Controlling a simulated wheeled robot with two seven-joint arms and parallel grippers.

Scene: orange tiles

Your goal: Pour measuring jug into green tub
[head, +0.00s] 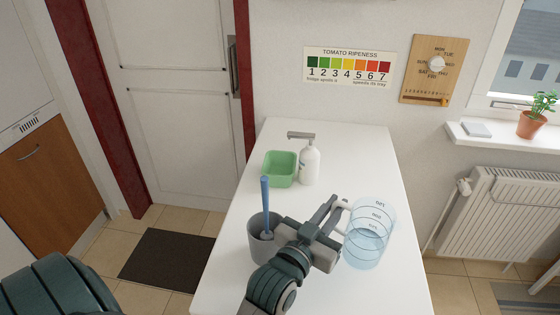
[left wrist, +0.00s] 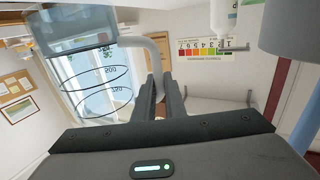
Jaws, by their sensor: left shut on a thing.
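The clear bluish measuring jug (head: 370,232) stands upright at the right of the white table, with dark markings and what looks like liquid in its lower part. My left gripper (head: 337,210) is shut on the jug's white handle, at the jug's left side. In the left wrist view the jug (left wrist: 95,80) fills the upper left and its handle (left wrist: 155,48) reaches between the fingers (left wrist: 160,90). The green tub (head: 280,169) is farther back on the table's left side, open at the top and apart from the jug. My right gripper is out of view.
A grey cup (head: 256,243) with a blue-handled brush (head: 265,200) stands just left of my left gripper. A white pump bottle (head: 310,164) stands right beside the green tub. The white table (head: 355,150) is clear at its back right.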

